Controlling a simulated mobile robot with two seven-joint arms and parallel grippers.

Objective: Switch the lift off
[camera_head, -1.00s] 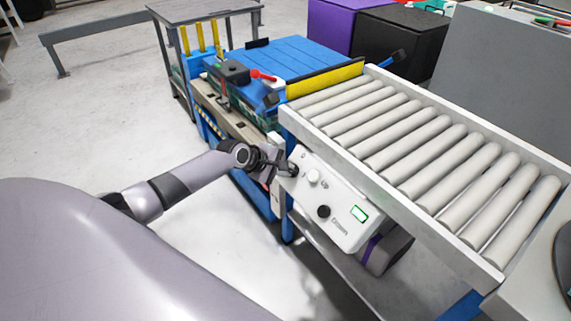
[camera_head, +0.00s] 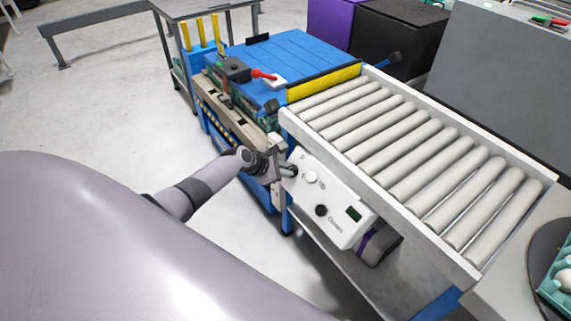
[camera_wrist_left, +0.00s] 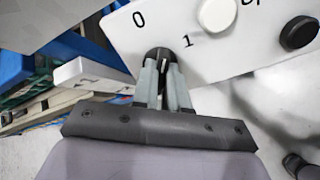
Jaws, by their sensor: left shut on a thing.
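The white control panel (camera_head: 335,205) hangs on the near side of the roller conveyor. It carries a black rotary knob (camera_wrist_left: 158,53) between the marks 0 and 1, a white button (camera_head: 311,177), a black button (camera_head: 321,210) and a small display (camera_head: 353,214), which is dark. My left gripper (camera_head: 284,169) is at the panel's left end. In the left wrist view its two fingers (camera_wrist_left: 164,75) are shut on the knob and partly hide it. I cannot tell exactly which mark the knob points to. My right gripper is out of view.
The roller conveyor (camera_head: 395,150) runs above the panel. The blue-topped lift (camera_head: 275,65) stands at its far left end. A grey table edge with a teal egg tray (camera_head: 558,291) is at the lower right.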

